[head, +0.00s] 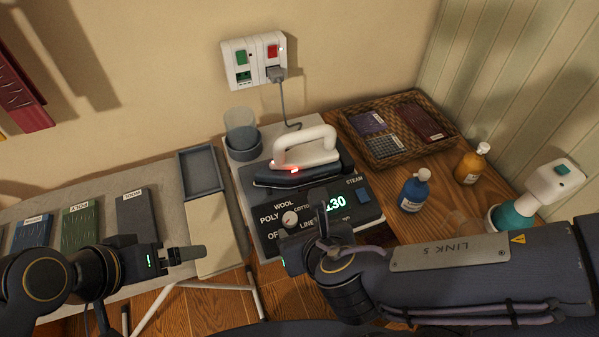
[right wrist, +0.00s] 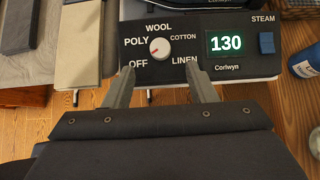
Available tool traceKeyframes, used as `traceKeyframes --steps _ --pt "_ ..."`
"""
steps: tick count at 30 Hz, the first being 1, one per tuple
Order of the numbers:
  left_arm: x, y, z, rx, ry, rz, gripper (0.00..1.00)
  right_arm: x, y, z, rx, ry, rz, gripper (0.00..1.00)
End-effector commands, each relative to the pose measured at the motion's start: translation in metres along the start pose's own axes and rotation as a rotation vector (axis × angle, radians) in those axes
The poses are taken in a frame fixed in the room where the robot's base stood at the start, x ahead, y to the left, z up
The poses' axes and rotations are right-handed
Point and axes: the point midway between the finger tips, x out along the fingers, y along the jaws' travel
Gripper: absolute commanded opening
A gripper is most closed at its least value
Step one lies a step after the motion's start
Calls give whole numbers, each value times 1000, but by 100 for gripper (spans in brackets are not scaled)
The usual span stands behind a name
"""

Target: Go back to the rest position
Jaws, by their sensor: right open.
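My right gripper (head: 318,212) is at the front edge of the ironing station (head: 262,226). In the right wrist view its two fingers (right wrist: 160,72) are apart with nothing between them, just in front of the round dial (right wrist: 160,48). The dial's red mark is toward its lower left, on the POLY and OFF side. The lit display (right wrist: 226,43) reads 130. The iron (head: 300,160) rests on the station with a red light glowing. My left gripper (head: 188,254) is at the left, over the ironing board's front edge; its finger gap is not clear.
A wall socket (head: 254,60) with green and red switches feeds the iron's cord. A wicker tray (head: 398,150), blue bottle (head: 414,190), amber bottle (head: 471,165) and teal-and-white spray bottle (head: 530,205) stand at right. Labelled fabric panels (head: 80,225) lie at left.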

Motion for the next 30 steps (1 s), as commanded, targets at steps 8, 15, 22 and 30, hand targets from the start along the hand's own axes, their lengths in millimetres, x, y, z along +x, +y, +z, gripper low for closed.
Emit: traceKeyframes --steps 8,15,22,30 --pt "0 0 0 0 0 0 100 -1 -18 2 150 16 -43 51" --pt "0 0 0 0 0 0 100 -31 -135 -30 1485 80 -373 51" --pt "0 0 0 0 0 0 100 -79 -162 -65 2929 80 -552 51" --pt "0 0 0 0 0 0 100 -101 -157 -57 -2602 -114 362 51"
